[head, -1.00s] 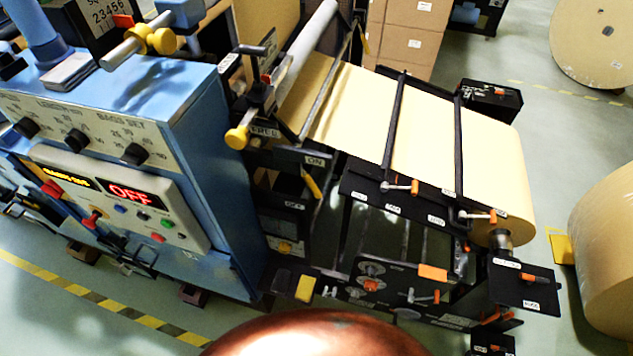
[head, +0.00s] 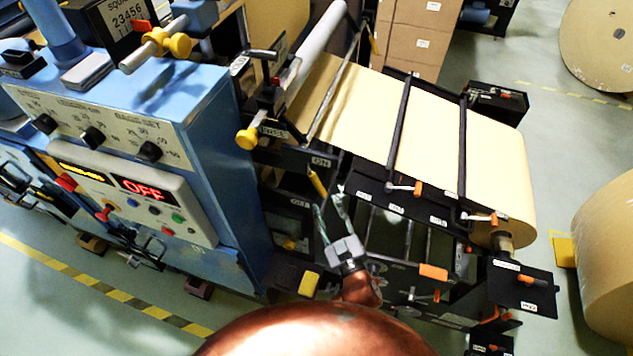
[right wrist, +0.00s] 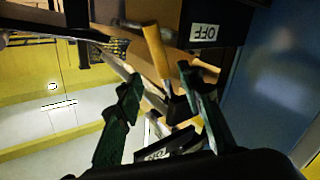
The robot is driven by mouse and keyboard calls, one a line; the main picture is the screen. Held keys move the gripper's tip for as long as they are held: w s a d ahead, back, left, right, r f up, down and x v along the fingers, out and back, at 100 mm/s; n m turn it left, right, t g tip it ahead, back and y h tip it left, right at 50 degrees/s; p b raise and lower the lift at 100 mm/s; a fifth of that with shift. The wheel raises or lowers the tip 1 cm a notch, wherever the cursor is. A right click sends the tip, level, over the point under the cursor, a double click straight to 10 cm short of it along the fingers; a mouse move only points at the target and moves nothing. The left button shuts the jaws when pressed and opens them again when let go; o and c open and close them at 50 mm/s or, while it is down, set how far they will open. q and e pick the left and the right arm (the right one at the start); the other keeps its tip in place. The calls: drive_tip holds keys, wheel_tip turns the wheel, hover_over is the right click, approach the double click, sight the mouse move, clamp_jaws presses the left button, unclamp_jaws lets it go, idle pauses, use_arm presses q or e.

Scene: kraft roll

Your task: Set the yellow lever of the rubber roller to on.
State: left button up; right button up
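The yellow lever (head: 317,183) of the rubber roller is a short slanted bar below the ON label (head: 321,162). In the right wrist view the yellow lever (right wrist: 157,50) stands beside an OFF label (right wrist: 204,33). My right gripper (head: 328,200) is just below the lever in the head view, its two fingers spread. In the right wrist view the lever's lower part lies between the fingers of the right gripper (right wrist: 160,76); I cannot tell whether they touch it. My left gripper is not in view.
The blue cabinet (head: 215,120) with a red OFF display (head: 143,188) stands left of the lever. A yellow knob (head: 247,139) is above left. The kraft paper web (head: 430,120) and its black frame are to the right. Dark frame parts crowd the lever.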

sight(317, 186)
drive_tip(key=x, duration=1)
drive_tip(key=shift+c, duration=0.6)
drive_tip(key=shift+f, duration=0.1)
clamp_jaws()
